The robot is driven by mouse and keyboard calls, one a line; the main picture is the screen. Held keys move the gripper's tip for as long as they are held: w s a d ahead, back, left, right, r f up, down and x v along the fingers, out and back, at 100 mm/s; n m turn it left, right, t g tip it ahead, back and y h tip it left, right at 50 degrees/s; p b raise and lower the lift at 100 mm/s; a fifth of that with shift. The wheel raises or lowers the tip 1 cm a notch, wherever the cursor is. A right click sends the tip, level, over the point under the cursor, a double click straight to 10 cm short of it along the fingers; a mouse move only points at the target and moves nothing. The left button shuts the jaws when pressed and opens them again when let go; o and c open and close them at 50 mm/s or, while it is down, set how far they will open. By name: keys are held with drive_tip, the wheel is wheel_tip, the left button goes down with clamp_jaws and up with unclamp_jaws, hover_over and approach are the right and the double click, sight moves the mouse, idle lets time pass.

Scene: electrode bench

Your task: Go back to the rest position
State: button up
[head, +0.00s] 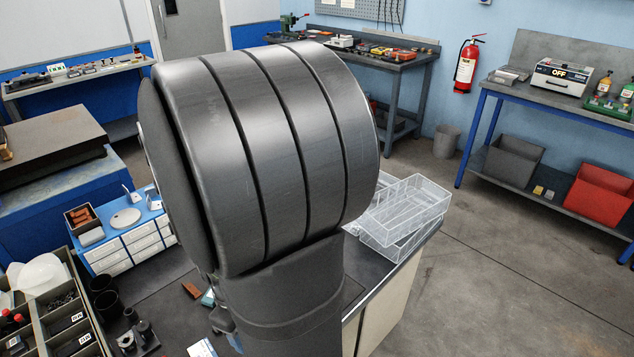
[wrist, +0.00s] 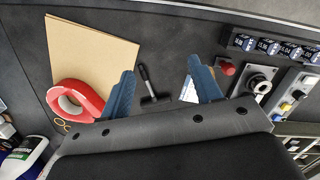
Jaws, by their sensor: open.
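My gripper (wrist: 163,92) shows in the wrist view with its two blue fingers spread apart and nothing between them. It hangs over the dark bench top (wrist: 180,45). A small black hammer-like tool (wrist: 147,84) lies on the bench beyond and between the fingers, apart from them as far as I can tell. In the head view my own arm fills the middle and hides much of the bench; the gripper's fingers cannot be made out there.
In the wrist view, red tape (wrist: 72,101) overlaps a brown sheet (wrist: 90,52) at left, with bottles (wrist: 22,157) below. A red knob (wrist: 227,69) and metal fixture (wrist: 257,83) stand at right. In the head view, clear trays (head: 405,208) sit at the bench's right edge; organisers (head: 125,238) stand left.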

drive_tip(key=w+d+f+m, duration=0.1)
drive_tip(key=w+m, duration=0.3)
drive_tip(key=w, duration=0.6)
drive_tip(key=w+d+f+m, duration=0.1)
drive_tip(key=w+d+m, duration=0.3)
drive_tip(key=w, duration=0.6)
drive_tip(key=shift+w+d+m+g+y, duration=0.15)
drive_tip(key=shift+d+m+g+y, duration=0.15)
drive_tip(key=o, duration=0.9)
drive_tip(key=s+a+r+n+t, duration=0.1)
drive_tip(key=s+a+r, duration=0.2)
drive_tip(key=s+a, duration=0.7)
drive_tip(key=s+a+r+n, duration=0.15)
drive_tip(key=s+a, duration=0.45)
drive_tip(key=a, duration=0.8)
drive_tip(key=s+a+r+n, duration=0.1)
drive_tip(key=s+a+r, duration=0.15)
drive_tip(key=s, duration=0.65)
drive_tip(key=s+a+r+t, duration=0.1)
drive_tip(key=s+a, duration=0.2)
drive_tip(key=s, duration=0.7)
drive_tip(key=s+a+r+n, duration=0.1)
drive_tip(key=s+a+r, duration=0.15)
drive_tip(key=s, duration=0.65)
drive_tip(key=f, duration=0.6)
drive_tip(key=w+f, duration=0.1)
drive_tip(key=f, duration=0.3)
drive_tip(key=shift+w+d, duration=0.1)
drive_tip(key=shift+d, duration=0.3)
